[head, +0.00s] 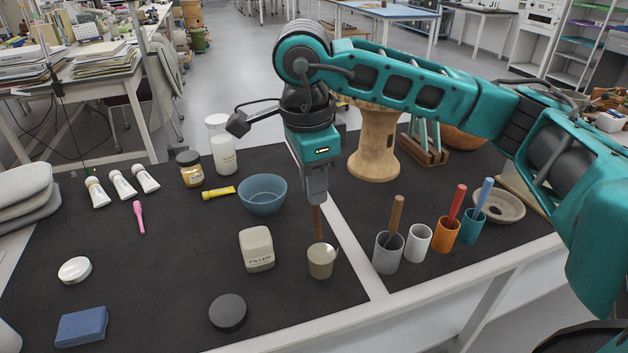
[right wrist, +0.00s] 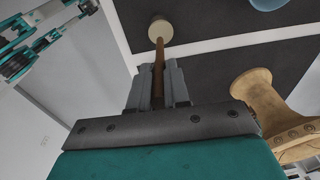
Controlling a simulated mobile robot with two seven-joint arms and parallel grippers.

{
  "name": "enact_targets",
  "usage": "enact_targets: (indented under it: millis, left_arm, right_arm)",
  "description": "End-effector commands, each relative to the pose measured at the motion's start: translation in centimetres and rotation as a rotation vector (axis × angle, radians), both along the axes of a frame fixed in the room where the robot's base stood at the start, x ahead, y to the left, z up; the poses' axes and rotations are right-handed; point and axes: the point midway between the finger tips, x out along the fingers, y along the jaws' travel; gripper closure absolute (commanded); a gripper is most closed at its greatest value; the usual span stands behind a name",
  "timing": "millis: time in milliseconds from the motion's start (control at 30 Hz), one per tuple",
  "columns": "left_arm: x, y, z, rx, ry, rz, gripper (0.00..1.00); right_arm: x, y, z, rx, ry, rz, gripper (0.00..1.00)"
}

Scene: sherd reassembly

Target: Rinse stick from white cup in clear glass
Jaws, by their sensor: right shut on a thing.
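My right gripper (head: 317,198) is shut on a brown stick (head: 317,222) and points straight down. The stick also shows between my right fingers (right wrist: 158,75) in the right wrist view. The stick's lower end is inside the clear glass (head: 321,264), which has beige, cloudy-looking contents; the tip is hidden there. The glass also shows at the top of the right wrist view (right wrist: 160,28). The white cup (head: 418,243) stands upright to the right of the glass, with no stick in it. My left gripper is not in view.
Right of the glass stand a grey cup (head: 387,257) with a brown stick, an orange cup (head: 446,238) with a red one and a blue cup (head: 471,229) with a blue one. A filler container (head: 257,250) and blue bowl (head: 262,194) stand left. A wooden spool (head: 375,150) is behind.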

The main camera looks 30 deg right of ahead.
Motion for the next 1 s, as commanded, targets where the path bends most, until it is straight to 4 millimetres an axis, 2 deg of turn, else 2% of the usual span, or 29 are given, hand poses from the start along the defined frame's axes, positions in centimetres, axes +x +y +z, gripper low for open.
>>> enact_targets:
  millis: [333,733,1000]
  left_arm:
    - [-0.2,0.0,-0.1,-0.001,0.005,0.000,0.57]
    - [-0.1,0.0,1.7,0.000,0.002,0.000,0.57]
    - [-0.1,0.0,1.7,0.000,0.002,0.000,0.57]
  right_arm:
    - [0.0,0.0,0.1,0.000,0.000,0.000,1.00]
    - [0.0,0.0,2.9,0.000,0.000,0.000,1.00]
    - [0.0,0.0,3.0,0.000,0.000,0.000,1.00]
